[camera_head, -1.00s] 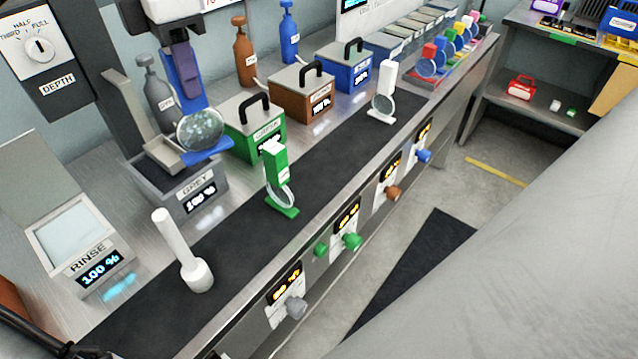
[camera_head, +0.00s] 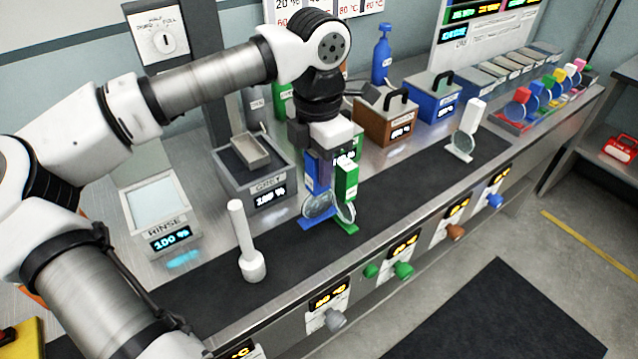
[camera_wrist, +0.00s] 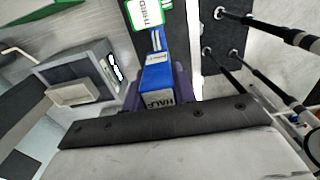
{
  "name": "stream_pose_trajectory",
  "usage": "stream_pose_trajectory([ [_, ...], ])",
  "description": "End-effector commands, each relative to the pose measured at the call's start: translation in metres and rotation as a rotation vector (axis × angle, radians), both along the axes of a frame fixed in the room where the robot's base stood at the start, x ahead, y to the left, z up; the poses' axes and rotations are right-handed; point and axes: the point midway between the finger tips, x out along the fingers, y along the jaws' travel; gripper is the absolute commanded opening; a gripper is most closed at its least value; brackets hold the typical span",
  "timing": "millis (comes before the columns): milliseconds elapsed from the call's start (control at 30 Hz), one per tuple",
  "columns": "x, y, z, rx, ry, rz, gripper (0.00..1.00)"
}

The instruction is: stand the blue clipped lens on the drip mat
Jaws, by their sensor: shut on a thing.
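The blue clipped lens (camera_head: 312,172) is upright in my gripper (camera_head: 322,160), whose purple fingers are shut on the top of its clip. Its round lens and blue foot are low over the black drip mat (camera_head: 300,270); I cannot tell whether the foot touches it. A green clipped lens (camera_head: 347,181) stands on the mat just right of the blue one, very close, and the two overlap in the head view. In the wrist view the blue clip (camera_wrist: 157,76) shows a label that looks like HALF, with the green clip (camera_wrist: 146,14), marked THIRD, beyond it.
A white pestle-like tool (camera_head: 246,245) stands on the mat to the left, and a white clipped lens (camera_head: 472,125) to the right. The grey module (camera_head: 270,185) with its raised tray and the rinse bath (camera_head: 158,220) lie behind. Bare mat lies in front.

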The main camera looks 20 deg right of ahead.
Motion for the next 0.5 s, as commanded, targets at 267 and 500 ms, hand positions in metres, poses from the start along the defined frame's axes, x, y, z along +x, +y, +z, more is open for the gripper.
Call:
stream_pose_trajectory([
  [267,-0.001,0.0,-0.028,-0.001,0.002,0.0,0.0],
  [500,0.0,0.0,-0.057,-0.001,0.0,0.0,0.0],
])
